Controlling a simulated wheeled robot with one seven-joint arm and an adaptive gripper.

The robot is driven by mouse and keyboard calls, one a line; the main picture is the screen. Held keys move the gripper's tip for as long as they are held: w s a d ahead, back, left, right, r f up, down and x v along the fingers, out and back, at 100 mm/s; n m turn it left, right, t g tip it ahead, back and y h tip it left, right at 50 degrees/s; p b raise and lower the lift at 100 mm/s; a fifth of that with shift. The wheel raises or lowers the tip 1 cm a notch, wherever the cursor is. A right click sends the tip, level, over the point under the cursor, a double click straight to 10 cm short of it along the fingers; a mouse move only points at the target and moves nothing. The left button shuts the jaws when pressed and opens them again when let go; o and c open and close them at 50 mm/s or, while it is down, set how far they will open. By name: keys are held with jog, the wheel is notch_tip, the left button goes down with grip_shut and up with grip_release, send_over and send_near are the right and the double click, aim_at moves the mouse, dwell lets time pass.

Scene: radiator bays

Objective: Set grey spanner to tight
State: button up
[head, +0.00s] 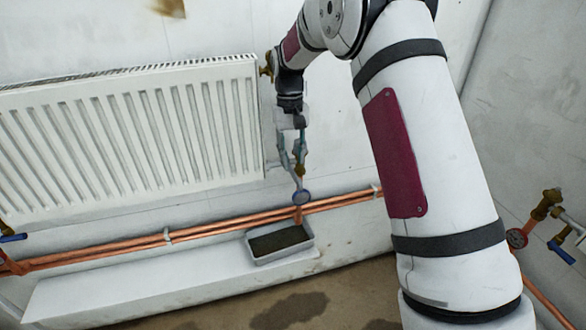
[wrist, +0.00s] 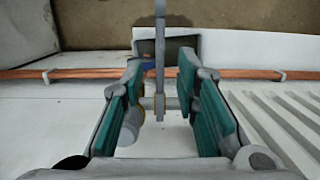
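The grey spanner (wrist: 160,55) shows in the wrist view as a straight grey bar. It runs from the top edge down to a fitting between my fingers, with brass-coloured parts beside it. My gripper (wrist: 160,98) is open, with one teal-padded finger on each side of the spanner's lower end and a visible gap on both sides. There the spanner is hard to tell apart from the fingers and pipework.
The white radiator (head: 130,140) hangs left of my gripper. Copper pipes (head: 200,232) run along the wall below it. A grey tray (head: 282,258) with a dark inside sits on the ledge (head: 150,285).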

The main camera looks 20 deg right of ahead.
aim_at(291, 168)
notch_tip(291, 168, up, 7)
jog(key=shift+w+f, duration=0.15)
jog(key=shift+w, duration=0.3)
